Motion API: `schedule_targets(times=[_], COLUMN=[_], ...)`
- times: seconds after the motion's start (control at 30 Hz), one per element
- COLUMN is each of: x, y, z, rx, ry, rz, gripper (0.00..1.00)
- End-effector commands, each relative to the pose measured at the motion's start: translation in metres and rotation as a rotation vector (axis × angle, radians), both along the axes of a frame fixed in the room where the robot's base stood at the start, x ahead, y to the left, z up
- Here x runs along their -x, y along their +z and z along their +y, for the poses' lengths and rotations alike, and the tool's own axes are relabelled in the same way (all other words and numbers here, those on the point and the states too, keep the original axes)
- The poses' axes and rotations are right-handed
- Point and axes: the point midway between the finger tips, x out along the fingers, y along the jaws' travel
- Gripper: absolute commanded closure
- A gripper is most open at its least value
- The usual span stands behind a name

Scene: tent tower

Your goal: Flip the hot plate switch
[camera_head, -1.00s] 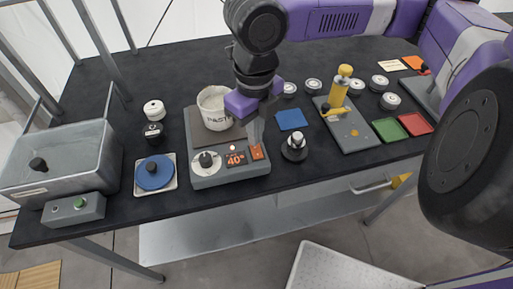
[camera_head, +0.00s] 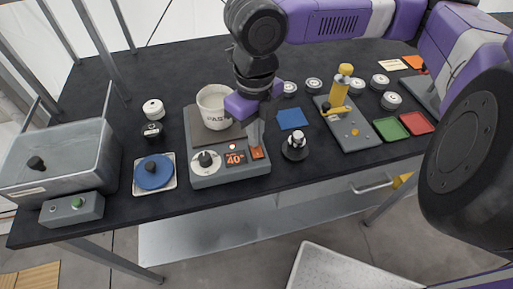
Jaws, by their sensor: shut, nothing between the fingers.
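The hot plate (camera_head: 230,175) is a grey box with a dark top plate, in the middle of the black table. Its front panel has a round dial (camera_head: 206,160), a lit "40°" display (camera_head: 236,158) and an orange-red switch (camera_head: 257,153) at the right. A light glows above the display. A white pot (camera_head: 213,108) with lettering stands on the top plate. My gripper (camera_head: 257,144) is shut and empty, pointing down with its fingertips at the switch. It seems to touch or nearly touch it, and partly covers it.
A metal tank (camera_head: 60,165) and a button box (camera_head: 72,209) stand at the left. A blue disc (camera_head: 154,172) lies left of the hot plate. A black knobbed object (camera_head: 294,148) stands close to its right, before a yellow-handled press (camera_head: 340,92).

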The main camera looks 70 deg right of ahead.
Motion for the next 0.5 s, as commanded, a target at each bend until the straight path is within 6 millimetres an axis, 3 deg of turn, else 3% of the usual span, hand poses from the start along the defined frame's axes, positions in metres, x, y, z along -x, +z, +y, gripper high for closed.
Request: schedule_targets(times=[0.5], x=[0.0001], y=[-0.0077], z=[0.0], rx=[0.0], ry=[0.0], rz=[0.001], gripper=[1.0])
